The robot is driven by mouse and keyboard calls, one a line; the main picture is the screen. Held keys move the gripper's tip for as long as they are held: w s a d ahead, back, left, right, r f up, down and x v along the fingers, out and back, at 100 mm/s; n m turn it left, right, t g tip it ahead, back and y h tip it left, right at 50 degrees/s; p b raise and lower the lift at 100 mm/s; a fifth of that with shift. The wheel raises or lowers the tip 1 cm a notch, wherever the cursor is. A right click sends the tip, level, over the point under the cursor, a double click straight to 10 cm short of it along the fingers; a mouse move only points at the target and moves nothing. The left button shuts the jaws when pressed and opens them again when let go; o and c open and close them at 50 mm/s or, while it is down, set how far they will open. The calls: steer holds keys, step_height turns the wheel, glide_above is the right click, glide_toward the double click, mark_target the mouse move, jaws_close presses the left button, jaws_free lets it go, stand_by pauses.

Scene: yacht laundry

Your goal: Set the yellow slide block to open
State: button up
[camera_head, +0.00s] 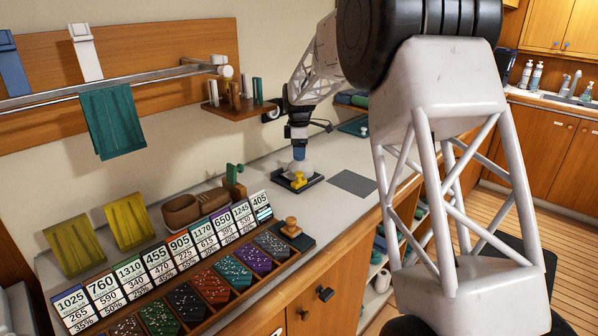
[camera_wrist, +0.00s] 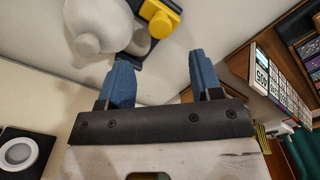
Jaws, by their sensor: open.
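The yellow slide block (camera_head: 298,180) sits on a dark base plate (camera_head: 283,186) on the counter, beside a rounded white part. In the wrist view the yellow block (camera_wrist: 160,16) is at the top edge, partly cut off, with the rounded white part (camera_wrist: 98,22) to its left. My gripper (camera_head: 299,153) hangs just above and behind the block in the head view. In the wrist view its blue fingers (camera_wrist: 160,68) are apart with nothing held between them, and the block lies beyond the fingertips. Whether a finger touches the white part cannot be told.
A grey mat (camera_head: 353,183) lies right of the base plate. A wooden shelf (camera_head: 240,110) with upright pegs is on the wall. A wooden stamp (camera_head: 291,226) stands in front.

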mark_target(299, 173)
steer(key=shift+f, duration=0.1)
stand_by(0.3)
steer(key=shift+f, duration=3.8)
